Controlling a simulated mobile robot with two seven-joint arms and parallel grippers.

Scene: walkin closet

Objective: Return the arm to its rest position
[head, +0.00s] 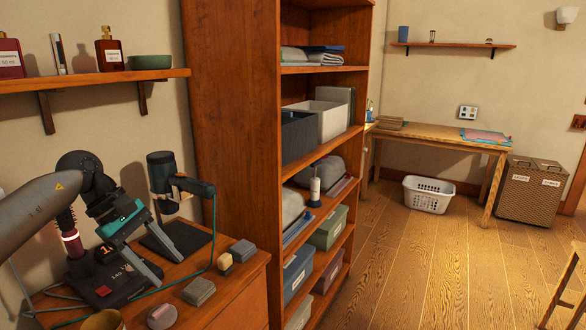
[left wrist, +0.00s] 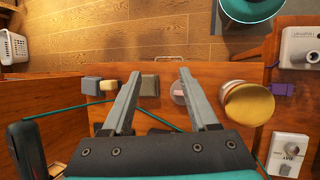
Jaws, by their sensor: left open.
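My left arm comes in from the left in the head view. Its left gripper (head: 170,268) is above the wooden dresser top, with two grey fingers pointing down and to the right. In the left wrist view the fingers (left wrist: 160,73) stand apart with nothing held between them. Below them is the dresser top (left wrist: 225,72), with a grey-green block (left wrist: 150,84) near the left finger and a pinkish round item (left wrist: 178,92) near the right one. My right gripper is in neither view.
A black handheld device (head: 161,180) with a teal cord stands behind the gripper. Small blocks (head: 199,291) lie near the dresser's front. A gold-lidded jar (left wrist: 250,104) is right of the fingers. A tall shelf unit (head: 232,120) rises to the right; open floor (head: 415,270) lies beyond.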

